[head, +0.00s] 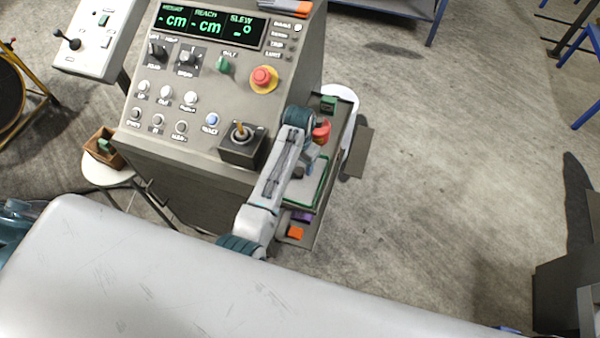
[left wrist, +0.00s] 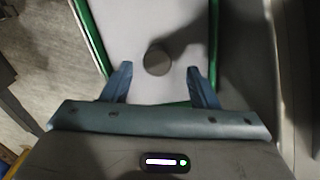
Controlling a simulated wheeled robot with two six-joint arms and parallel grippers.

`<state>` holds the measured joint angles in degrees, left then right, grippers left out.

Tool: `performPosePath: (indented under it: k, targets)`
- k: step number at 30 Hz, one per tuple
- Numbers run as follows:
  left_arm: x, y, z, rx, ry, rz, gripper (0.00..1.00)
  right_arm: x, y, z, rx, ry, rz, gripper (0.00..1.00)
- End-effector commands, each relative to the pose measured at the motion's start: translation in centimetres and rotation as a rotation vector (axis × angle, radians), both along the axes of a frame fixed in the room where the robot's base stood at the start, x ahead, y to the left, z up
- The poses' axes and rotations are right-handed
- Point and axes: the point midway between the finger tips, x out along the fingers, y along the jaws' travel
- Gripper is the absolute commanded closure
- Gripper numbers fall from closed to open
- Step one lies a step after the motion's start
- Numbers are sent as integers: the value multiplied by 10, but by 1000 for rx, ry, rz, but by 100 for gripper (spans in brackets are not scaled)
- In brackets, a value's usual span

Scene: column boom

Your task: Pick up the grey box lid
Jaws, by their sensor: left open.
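The grey box lid (head: 312,188) lies on a side shelf right of the console in the head view, with a green edge around it. My arm hides part of it. In the left wrist view the lid (left wrist: 133,32) fills the middle, with a round dark knob (left wrist: 157,60) on top. My left gripper (left wrist: 159,69) is open over the lid, one finger on each side of the knob with a gap to each. In the head view the left gripper (head: 308,160) is small and partly hidden by its arm. My right gripper is not in view.
The grey console (head: 215,90) with a red stop button (head: 263,78) and a joystick stands left of the shelf. On the shelf are a red object (head: 321,131), a green block (head: 328,103), a purple block (head: 301,215) and an orange block (head: 295,232).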

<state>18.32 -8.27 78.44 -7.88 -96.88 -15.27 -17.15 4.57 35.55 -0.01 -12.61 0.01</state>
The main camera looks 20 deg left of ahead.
Motion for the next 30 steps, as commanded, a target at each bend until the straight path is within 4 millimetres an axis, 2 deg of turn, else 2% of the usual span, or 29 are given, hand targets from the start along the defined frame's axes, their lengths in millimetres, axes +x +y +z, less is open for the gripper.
performPosePath:
  k: [2, 7, 15, 17, 23, 24, 30]
  targets:
    - [-2, -3, -7, 0, 4, -1, 46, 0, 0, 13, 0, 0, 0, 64]
    - [-1, -3, -28, 1, 2, 0, 46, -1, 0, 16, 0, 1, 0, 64]
    - [-1, -3, -32, 0, 0, 0, 46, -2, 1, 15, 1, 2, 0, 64]
    - [-1, -3, -32, 0, 0, 0, 54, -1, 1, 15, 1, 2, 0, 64]
    - [-1, -3, -32, 0, 0, 0, 94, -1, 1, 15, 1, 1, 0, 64]
    - [-1, -3, -32, 0, 0, 0, 96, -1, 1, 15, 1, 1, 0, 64]
    - [-1, -3, -32, 0, -1, 0, 96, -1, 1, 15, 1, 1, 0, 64]
